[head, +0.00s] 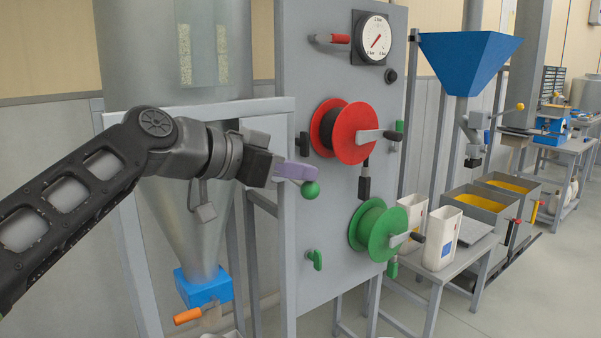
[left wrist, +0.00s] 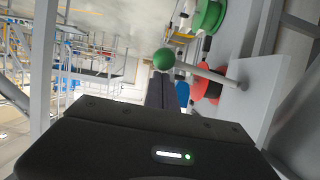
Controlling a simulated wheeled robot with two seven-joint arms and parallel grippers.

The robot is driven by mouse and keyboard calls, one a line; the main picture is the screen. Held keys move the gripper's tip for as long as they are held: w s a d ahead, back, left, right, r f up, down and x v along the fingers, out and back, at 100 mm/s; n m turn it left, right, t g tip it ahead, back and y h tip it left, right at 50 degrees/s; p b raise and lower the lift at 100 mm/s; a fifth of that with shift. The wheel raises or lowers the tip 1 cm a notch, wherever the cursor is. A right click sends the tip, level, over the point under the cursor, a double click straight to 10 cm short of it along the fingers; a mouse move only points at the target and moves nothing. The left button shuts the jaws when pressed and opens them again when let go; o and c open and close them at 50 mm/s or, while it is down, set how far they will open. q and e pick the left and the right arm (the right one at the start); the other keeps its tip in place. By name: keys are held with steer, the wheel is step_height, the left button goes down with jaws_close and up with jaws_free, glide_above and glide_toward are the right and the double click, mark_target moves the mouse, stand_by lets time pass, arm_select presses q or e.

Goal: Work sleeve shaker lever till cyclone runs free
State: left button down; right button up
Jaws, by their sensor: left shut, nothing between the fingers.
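The green ball knob (head: 310,190) of a lever sits at the left edge of the grey panel. My left gripper (head: 296,172) has purple fingers, shut and empty, right by the ball. In the head view they hide most of the rod; I cannot tell whether they touch it. The cyclone (head: 188,225) is a grey cone vessel with a sight window (head: 202,45) showing pale material. My right gripper is not in view.
The panel (head: 330,225) carries a dial gauge (head: 375,38), a red reel (head: 355,130), a green reel (head: 376,230) and small handles. A blue outlet with an orange handle (head: 187,316) is under the cone. A blue hopper (head: 468,60) and benches stand at right, beside open floor.

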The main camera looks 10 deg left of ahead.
arm_select(q)
steer(key=shift+f, duration=0.5)
steer(key=r+p, duration=0.2)
steer(key=r, duration=0.1)
steer(key=r+p, duration=0.2)
steer(key=r, duration=0.1)
steer(key=shift+w+d, duration=0.2)
steer(key=f+b+v, duration=0.1)
steer(key=v, duration=0.8)
steer(key=shift+s+a, duration=0.35)
steer(key=shift+a, duration=0.15)
steer(key=shift+r, duration=0.15)
